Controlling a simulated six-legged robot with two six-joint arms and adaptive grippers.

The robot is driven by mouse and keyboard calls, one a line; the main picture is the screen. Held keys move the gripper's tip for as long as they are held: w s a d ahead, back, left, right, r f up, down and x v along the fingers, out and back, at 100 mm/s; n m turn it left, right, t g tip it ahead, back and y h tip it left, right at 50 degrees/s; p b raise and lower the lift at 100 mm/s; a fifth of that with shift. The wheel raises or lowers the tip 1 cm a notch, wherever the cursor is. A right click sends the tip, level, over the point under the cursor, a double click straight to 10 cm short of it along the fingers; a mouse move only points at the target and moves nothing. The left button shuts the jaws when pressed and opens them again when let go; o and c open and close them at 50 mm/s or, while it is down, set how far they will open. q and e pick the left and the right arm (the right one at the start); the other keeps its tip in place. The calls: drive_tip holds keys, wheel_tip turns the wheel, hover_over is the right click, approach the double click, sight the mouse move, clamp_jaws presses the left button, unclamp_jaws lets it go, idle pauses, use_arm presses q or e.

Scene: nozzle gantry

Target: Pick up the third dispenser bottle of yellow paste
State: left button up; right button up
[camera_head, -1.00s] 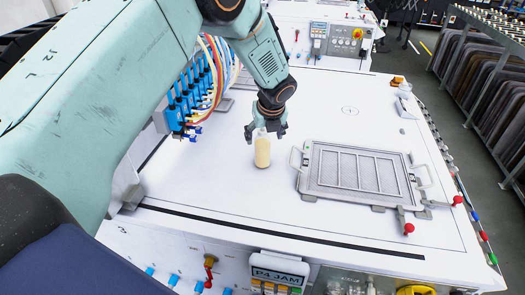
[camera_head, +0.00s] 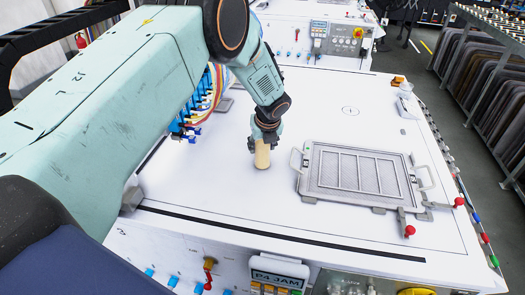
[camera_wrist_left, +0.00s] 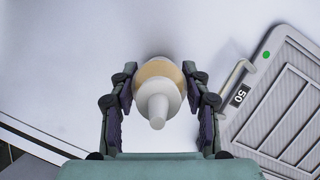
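The dispenser bottle of yellow paste (camera_head: 262,157) stands upright on the white table top, left of the grey framed plate. In the left wrist view the bottle (camera_wrist_left: 157,87) shows from above, with a pale collar and a white nozzle pointing toward the camera. My left gripper (camera_head: 264,142) is over the bottle's upper part, which it hides in the head view. In the left wrist view its two fingers (camera_wrist_left: 160,90) lie on either side of the bottle and appear to touch it, shut on it. My right gripper is not in view.
The grey framed plate (camera_head: 312,185) with handles lies to the right; it also shows in the left wrist view (camera_wrist_left: 285,110). Blue nozzles with coloured hoses (camera_head: 190,122) stand behind my left arm. The table in front of the bottle is clear.

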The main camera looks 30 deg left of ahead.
use_arm(q)
drive_tip(key=shift+s+r, duration=0.15)
drive_tip(key=shift+r, duration=0.05)
drive_tip(key=c, duration=0.6)
drive_tip(key=shift+c, duration=0.8)
drive_tip(key=shift+f, duration=0.1)
drive_tip(key=shift+c, duration=0.3)
drive_tip(key=shift+w, duration=0.2)
